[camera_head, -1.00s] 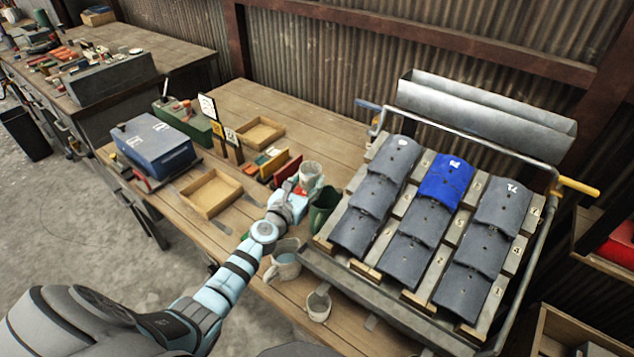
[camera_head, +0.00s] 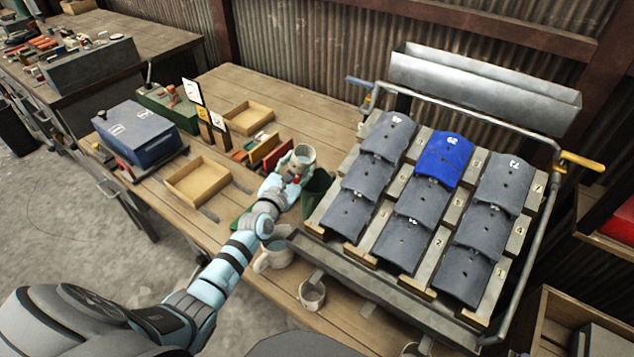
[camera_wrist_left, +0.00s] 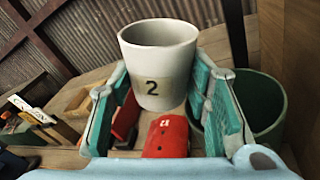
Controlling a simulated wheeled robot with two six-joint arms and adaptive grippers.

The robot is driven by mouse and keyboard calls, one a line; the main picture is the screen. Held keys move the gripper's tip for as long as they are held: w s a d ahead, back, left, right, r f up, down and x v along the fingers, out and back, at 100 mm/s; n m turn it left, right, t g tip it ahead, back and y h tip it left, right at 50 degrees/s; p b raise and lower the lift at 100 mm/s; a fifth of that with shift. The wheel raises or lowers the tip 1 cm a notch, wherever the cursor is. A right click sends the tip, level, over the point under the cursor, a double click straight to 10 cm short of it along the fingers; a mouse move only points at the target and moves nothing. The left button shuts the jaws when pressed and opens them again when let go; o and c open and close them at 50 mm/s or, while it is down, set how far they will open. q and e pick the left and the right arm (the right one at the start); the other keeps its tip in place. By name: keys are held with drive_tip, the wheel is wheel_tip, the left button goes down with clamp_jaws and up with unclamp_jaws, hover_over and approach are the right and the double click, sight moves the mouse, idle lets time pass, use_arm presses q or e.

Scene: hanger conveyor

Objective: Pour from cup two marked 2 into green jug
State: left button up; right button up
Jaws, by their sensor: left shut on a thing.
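My left gripper (camera_head: 297,165) is shut on a pale grey cup (camera_head: 304,153). In the left wrist view the cup (camera_wrist_left: 161,85) sits between the teal fingers (camera_wrist_left: 165,105), its black "2" facing the camera and its mouth at the top. Its contents cannot be made out. The green jug (camera_head: 317,188) stands on the bench just right of the gripper, below the cup and partly hidden. The jug also shows behind the right finger in the wrist view (camera_wrist_left: 262,108). In the head view the cup looks roughly upright and apart from the jug. My right gripper is not in view.
A larger pale jug (camera_head: 276,254) and a small cup (camera_head: 312,294) stand on the near bench edge. The tilted rack of grey tiles and one blue tile (camera_head: 443,160) is close on the right. Wooden trays (camera_head: 197,183) and a blue box (camera_head: 137,138) lie left.

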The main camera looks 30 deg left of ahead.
use_arm(q)
drive_tip(key=shift+m, duration=0.3)
drive_tip(key=shift+s+a+r+m+b, duration=0.1)
drive_tip(key=shift+a+r+m+b, duration=0.05)
drive_tip(key=shift+m+b, duration=0.35)
idle(0.4)
drive_tip(key=shift+a+m+t+b, duration=0.1)
drive_tip(key=shift+m+t+b, duration=0.2)
drive_tip(key=shift+m+b, duration=0.2)
drive_tip(key=shift+m+b, duration=0.55)
drive_tip(key=shift+m, duration=0.05)
idle(0.4)
